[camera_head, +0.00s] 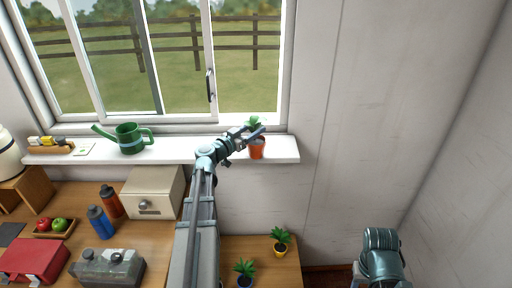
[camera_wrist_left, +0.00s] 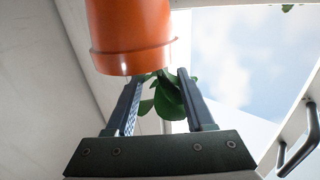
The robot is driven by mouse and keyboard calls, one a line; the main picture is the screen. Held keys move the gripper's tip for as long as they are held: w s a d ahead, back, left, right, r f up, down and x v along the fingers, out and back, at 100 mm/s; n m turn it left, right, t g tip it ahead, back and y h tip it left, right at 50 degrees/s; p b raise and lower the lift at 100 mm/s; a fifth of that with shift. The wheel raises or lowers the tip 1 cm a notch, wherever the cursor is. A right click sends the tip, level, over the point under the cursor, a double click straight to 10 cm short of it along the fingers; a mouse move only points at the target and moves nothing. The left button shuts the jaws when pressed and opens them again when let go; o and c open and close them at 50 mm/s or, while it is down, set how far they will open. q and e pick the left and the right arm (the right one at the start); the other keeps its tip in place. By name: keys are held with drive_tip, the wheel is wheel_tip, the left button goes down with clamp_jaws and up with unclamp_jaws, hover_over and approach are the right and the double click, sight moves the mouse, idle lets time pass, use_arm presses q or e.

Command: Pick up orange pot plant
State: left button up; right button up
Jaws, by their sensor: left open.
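The orange pot plant (camera_head: 257,153) stands upright near the right end of the white window sill, with its green leaves (camera_head: 252,122) above the pot. My left gripper (camera_head: 254,134) is at the plant, just above the pot in the head view. In the left wrist view the orange pot (camera_wrist_left: 130,30) appears upside down at the top, its rim close to the fingertips. The left fingers are open, with green leaves (camera_wrist_left: 170,98) showing between them. I cannot tell whether they touch the plant. My right gripper is not in view.
A green watering can (camera_head: 130,138) and small items stand further left on the white sill (camera_head: 284,150). The window handle (camera_head: 210,85) is nearby.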

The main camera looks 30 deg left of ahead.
use_arm(q)
drive_tip(key=shift+w, duration=0.4)
drive_tip(key=shift+s, duration=0.1)
clamp_jaws()
idle(1.0)
